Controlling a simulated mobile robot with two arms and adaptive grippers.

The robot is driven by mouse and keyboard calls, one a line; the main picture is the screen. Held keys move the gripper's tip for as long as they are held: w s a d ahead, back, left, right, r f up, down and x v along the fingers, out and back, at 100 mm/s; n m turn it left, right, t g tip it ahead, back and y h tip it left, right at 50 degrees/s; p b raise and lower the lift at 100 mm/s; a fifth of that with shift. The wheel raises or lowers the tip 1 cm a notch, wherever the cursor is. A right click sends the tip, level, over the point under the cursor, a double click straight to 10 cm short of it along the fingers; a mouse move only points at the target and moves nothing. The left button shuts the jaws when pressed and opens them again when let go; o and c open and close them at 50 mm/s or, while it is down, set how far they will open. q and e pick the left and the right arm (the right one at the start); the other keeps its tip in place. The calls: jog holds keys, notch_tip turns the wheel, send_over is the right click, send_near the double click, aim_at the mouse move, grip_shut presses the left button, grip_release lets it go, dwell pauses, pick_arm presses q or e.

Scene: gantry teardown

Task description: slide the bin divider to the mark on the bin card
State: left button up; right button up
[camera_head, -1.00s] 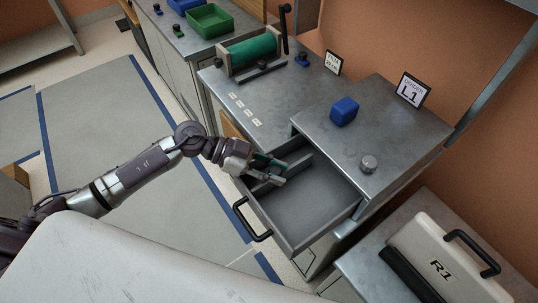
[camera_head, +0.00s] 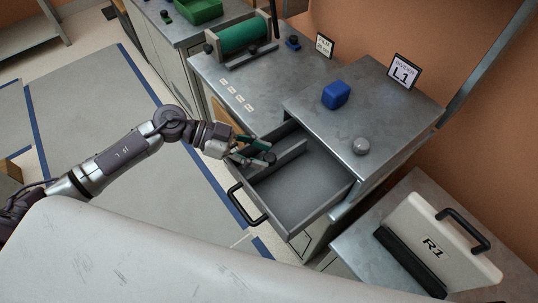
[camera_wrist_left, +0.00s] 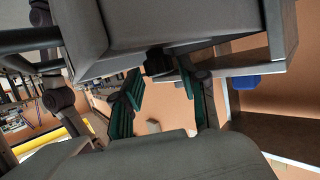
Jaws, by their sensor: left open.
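The bin divider (camera_head: 290,152) is a thin grey upright plate inside the open drawer (camera_head: 305,188), near its left side. A small black knob (camera_head: 270,158) shows at it and also in the left wrist view (camera_wrist_left: 158,62). My left gripper (camera_head: 266,152) is at the drawer's left side, open, its teal fingers around or just short of the knob; I cannot tell whether they touch it. The wrist view shows the fingers apart (camera_wrist_left: 158,82). A framed card reading L1 (camera_head: 402,72) stands on the cabinet top; its small print and any mark are unreadable. My right gripper is out of view.
The cabinet top (camera_head: 385,115) holds a blue block (camera_head: 336,95) and a round grey knob (camera_head: 361,146). The drawer's black handle (camera_head: 248,204) projects at the front. A green roller (camera_head: 243,38) and a second card (camera_head: 324,46) stand behind.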

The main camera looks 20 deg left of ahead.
pick_arm(q)
jog(key=v, duration=0.9)
